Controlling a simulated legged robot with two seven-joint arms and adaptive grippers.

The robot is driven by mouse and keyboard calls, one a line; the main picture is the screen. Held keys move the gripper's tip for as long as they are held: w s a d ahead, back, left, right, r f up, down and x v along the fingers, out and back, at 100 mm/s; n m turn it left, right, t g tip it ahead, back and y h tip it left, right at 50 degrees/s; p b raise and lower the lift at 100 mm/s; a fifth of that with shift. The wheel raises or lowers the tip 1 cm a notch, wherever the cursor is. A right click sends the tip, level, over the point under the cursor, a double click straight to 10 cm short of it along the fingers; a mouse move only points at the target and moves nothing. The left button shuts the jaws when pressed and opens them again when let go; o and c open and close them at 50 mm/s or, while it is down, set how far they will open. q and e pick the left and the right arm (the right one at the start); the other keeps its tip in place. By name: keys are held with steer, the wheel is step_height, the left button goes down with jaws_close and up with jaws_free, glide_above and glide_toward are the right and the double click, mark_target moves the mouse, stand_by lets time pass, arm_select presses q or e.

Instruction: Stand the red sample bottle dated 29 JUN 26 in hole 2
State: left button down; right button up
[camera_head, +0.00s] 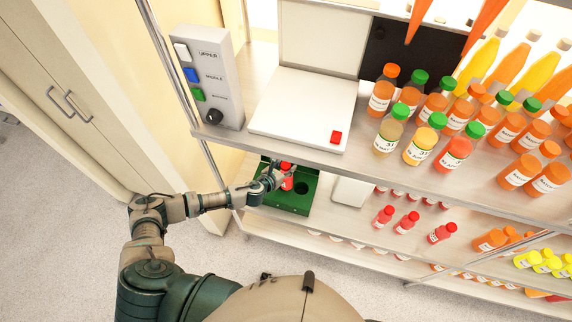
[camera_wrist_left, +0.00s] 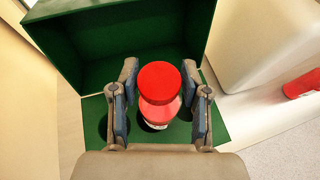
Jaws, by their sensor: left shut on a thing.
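My left gripper (camera_wrist_left: 160,112) is shut on a red-capped red bottle (camera_wrist_left: 160,88), with one finger on each side of it. In the head view the left gripper (camera_head: 275,181) holds this bottle (camera_head: 287,182) at the green holder (camera_head: 291,207). The holder in the wrist view (camera_wrist_left: 222,128) has a tall back wall and a flat panel with dark round holes. The bottle is upright over the middle hole (camera_wrist_left: 146,125); I cannot tell whether its base is inside. A hole to the left (camera_wrist_left: 102,126) looks empty. The date and hole numbers cannot be read. My right gripper is not in view.
A white block (camera_head: 351,190) stands right of the holder. Several red bottles (camera_head: 406,222) stand farther right on the lower shelf. The upper shelf (camera_head: 375,165) overhangs the holder and carries a white device and several juice bottles. A switch box (camera_head: 208,80) stands upper left.

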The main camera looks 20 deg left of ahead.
mark_target(288, 183)
arm_select(q)
steer(key=shift+w+a+r, duration=0.1)
steer(key=shift+a, duration=0.15)
steer(key=shift+a+p, duration=0.25)
steer(key=shift+p, duration=0.05)
steer(key=shift+w, duration=0.1)
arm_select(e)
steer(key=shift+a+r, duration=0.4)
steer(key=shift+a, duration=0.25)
arm_select(q)
steer(key=shift+r, duration=0.1)
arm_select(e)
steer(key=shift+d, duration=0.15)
arm_select(q)
steer(key=shift+p, duration=0.5)
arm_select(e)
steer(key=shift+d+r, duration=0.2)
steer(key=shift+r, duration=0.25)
arm_select(q)
steer(key=shift+f+b, duration=1.2)
steer(key=shift+f, duration=0.75)
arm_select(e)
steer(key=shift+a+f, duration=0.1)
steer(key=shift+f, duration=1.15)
arm_select(q)
steer(key=shift+d+p, duration=0.1)
steer(key=shift+p, duration=0.2)
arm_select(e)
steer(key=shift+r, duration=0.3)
